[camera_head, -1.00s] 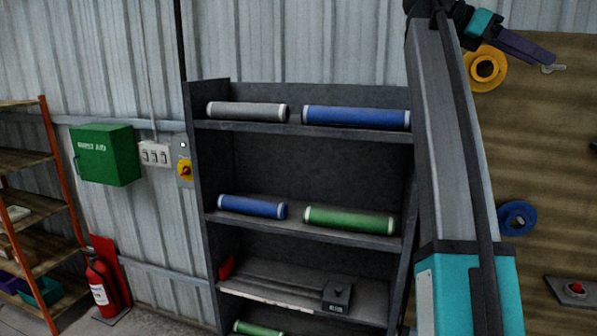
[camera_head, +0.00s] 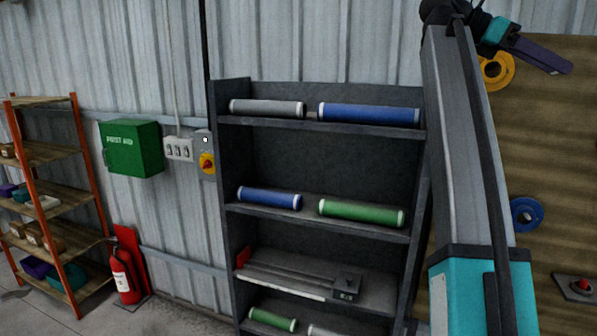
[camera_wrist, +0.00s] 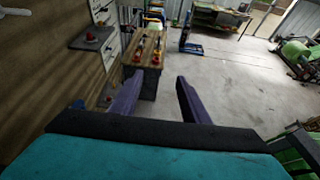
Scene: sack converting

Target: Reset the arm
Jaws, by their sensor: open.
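My gripper (camera_wrist: 157,90) shows in the wrist view with its two purple fingers apart and nothing between them. In the head view my arm rises on the right side and my gripper (camera_head: 541,55) is at the top right, in front of the wooden board. It is seen from the side there and is clear of the shelf.
A dark shelf (camera_head: 320,233) holds blue, green and grey rolls. To its left are a green first aid box (camera_head: 132,148), a fire extinguisher (camera_head: 124,274) and an orange rack (camera_head: 87,165). The wrist view shows open floor (camera_wrist: 235,85) and a wooden bench (camera_wrist: 146,53).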

